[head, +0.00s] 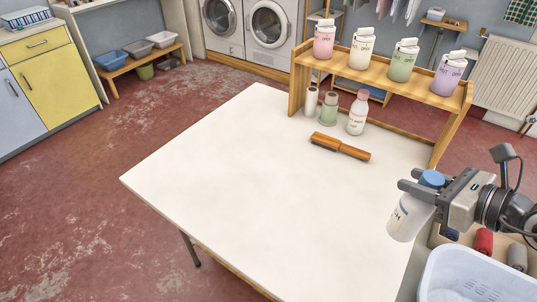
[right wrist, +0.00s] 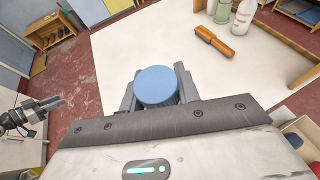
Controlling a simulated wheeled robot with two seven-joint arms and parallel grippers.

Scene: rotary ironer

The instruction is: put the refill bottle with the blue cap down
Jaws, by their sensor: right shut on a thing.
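The white refill bottle with the blue cap (head: 405,219) is in my right gripper (head: 428,190) at the right edge of the white table (head: 250,190). The fingers are shut on it just below the cap, and the bottle looks slightly tilted in the head view. Whether its base touches the table I cannot tell. In the right wrist view the blue cap (right wrist: 156,86) sits between the fingers and hides the bottle's body. My left gripper (right wrist: 52,104) shows at the left of the right wrist view; its fingertips are too small to read.
A wooden-handled brush (head: 340,147) lies near the table's back, with a white pink-capped bottle (head: 357,114) and a green bottle (head: 328,109) behind it. A white basket (head: 475,278) stands at the lower right. The table's middle is clear.

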